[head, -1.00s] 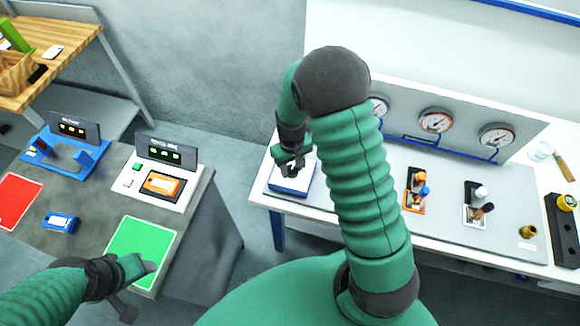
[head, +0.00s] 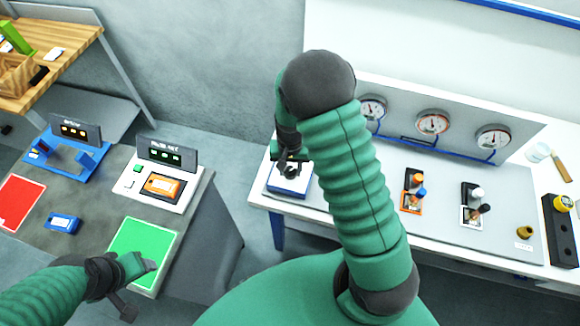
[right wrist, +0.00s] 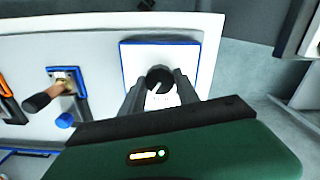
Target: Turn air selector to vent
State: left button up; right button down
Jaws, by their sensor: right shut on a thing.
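The air selector is a black round knob (right wrist: 160,80) with a pale pointer line, on a white plate with a blue edge (right wrist: 190,62) in the right wrist view. The plate also shows in the head view (head: 290,186) at the left end of the white bench. My right gripper (right wrist: 160,88) has its two fingers on either side of the knob, shut on it. In the head view my right gripper (head: 291,160) is over the plate and hides the knob. The label below the knob is too small to read. My left gripper (head: 152,266) is over the green mat; its jaws are unclear.
Three gauges (head: 432,123) stand on the panel behind the bench. An orange-framed valve (head: 412,192) and a white-framed valve (head: 472,205) are to the right. The side table holds a green mat (head: 140,245), a red mat (head: 18,200) and devices.

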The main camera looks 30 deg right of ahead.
aim_at(290, 170)
jog(key=shift+m+p, duration=0.3)
jog(key=shift+m, duration=0.9)
jog(key=c, duration=0.9)
grip_release()
notch_tip(290, 170, up, 17)
jog(key=b, duration=0.1)
jog(key=shift+f+b, duration=0.15)
jog(key=shift+b, duration=0.2)
jog(key=shift+w, duration=0.1)
